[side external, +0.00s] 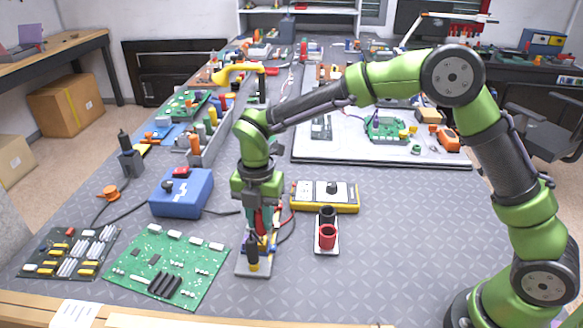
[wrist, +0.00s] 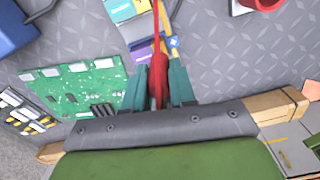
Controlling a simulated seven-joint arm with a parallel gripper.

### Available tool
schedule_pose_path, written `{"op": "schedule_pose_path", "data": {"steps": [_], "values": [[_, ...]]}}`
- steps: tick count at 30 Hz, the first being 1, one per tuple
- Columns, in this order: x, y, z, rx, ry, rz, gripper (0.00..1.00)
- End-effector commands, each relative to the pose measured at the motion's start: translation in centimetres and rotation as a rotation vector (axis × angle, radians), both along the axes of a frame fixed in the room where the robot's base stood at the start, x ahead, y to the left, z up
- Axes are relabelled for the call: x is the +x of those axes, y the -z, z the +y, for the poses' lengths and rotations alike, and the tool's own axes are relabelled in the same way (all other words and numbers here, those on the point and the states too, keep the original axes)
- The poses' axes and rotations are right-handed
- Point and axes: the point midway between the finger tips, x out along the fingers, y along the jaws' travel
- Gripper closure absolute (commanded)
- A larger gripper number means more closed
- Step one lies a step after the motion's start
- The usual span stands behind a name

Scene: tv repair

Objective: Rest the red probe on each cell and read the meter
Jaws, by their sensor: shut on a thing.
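My gripper (side external: 262,222) points down at the front middle of the table. In the wrist view its teal fingers (wrist: 159,72) are shut on the red probe (wrist: 157,82), whose red lead runs up the picture. The red probe also shows between the fingers in the side view (side external: 259,218). Directly below is a grey cell holder (side external: 246,269) with small coloured cells; light blue (wrist: 122,10) and purple (wrist: 142,52) blocks show there. The fingers hide part of it, and I cannot tell whether the probe tip touches a cell. The yellow meter (side external: 345,203) lies behind right; its reading is not legible.
A stand with a red cup (side external: 327,237) and a black cup (side external: 327,214) is right of my gripper. A green circuit board (side external: 190,262) and a blue box (side external: 181,194) are at left. Leads lie near the meter.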

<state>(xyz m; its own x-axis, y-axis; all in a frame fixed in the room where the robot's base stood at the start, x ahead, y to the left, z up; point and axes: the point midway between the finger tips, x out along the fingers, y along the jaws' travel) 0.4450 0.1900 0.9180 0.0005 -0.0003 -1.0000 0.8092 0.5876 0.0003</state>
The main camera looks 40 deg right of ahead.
Motion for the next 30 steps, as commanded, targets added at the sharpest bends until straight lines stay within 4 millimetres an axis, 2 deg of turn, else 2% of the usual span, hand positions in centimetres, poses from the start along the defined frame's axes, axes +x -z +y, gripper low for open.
{"op": "schedule_pose_path", "data": {"steps": [11,25,30], "values": [[0.0,-0.2,0.0,0.0,0.0,0.0,1.0],[0.1,-4.8,0.0,0.001,0.0,-0.003,1.0],[0.0,-5.8,0.0,0.0,0.0,0.0,1.0]]}}
